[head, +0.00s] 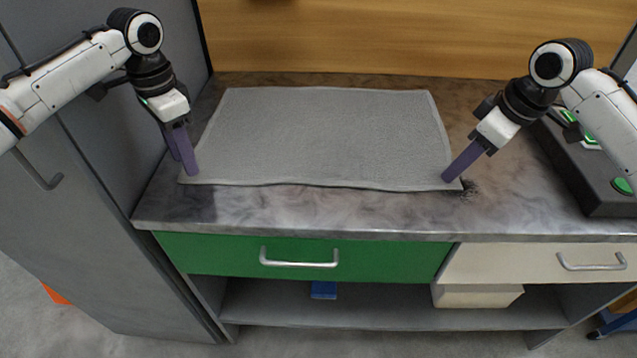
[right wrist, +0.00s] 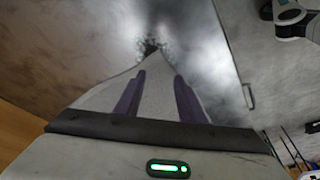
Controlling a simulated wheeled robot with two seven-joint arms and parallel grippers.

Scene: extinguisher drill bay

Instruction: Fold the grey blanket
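The grey blanket (head: 322,135) lies flat and spread out on the countertop in the head view, its near edge close to the counter's front. My left gripper (head: 186,167) points down at the blanket's near left corner, its two purple fingers apart. My right gripper (head: 449,177) points down at the near right corner. In the right wrist view, the fingers of my right gripper (right wrist: 157,90) stand apart, with the blanket's pointed corner (right wrist: 153,68) showing between and beyond them. Whether the fingertips touch the cloth is not clear.
The marbled countertop (head: 330,205) has a bare strip in front of the blanket. A dark unit with green lights (head: 585,165) stands at the right. A grey cabinet (head: 90,200) stands left, and a wooden panel (head: 400,35) behind. A green drawer (head: 215,255) and a cream drawer (head: 510,265) are shut below.

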